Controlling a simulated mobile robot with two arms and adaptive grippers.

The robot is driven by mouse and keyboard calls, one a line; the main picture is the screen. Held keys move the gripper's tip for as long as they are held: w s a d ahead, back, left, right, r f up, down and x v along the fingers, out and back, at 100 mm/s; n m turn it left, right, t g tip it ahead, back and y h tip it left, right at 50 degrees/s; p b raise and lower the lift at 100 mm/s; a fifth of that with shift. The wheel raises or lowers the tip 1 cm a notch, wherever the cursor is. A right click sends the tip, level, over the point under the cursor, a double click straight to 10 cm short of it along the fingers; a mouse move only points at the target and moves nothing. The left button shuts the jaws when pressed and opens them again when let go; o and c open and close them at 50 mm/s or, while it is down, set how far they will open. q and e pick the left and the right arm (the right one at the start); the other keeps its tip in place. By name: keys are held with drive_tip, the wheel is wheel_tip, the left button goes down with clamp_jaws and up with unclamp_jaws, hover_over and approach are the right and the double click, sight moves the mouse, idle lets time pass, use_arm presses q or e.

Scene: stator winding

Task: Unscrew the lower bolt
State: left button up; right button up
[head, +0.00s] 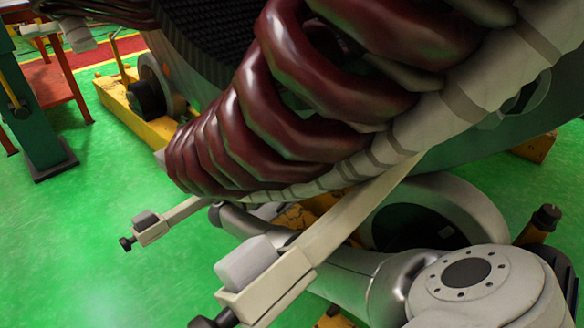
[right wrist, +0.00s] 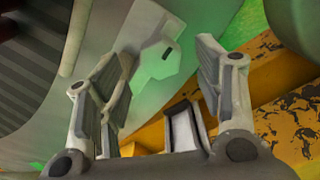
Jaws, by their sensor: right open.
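A pale, six-sided piece with a small dark slot (right wrist: 160,62), which may be the lower bolt's head, sits on a flat grey-green surface in the right wrist view. My right gripper (right wrist: 165,58) is open, with one finger on each side of this piece in the picture. I cannot tell whether the fingers reach it; no contact is visible. In the head view my right arm reaches in from the lower right, and its gripper is hidden beneath the dark red windings (head: 290,95). My left gripper is not in view.
Pale bracket arms with grey blocks and dark knobs (head: 127,243) stick out below the windings, close to my right arm. Yellow supports (head: 120,105) stand under the stator, and a worn yellow beam (right wrist: 285,100) lies near the right finger. Green floor (head: 60,240) at left is clear.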

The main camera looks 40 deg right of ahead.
drive_tip(key=a, duration=0.6)
drive_tip(key=shift+s+a, duration=0.3)
drive_tip(key=shift+a, duration=0.1)
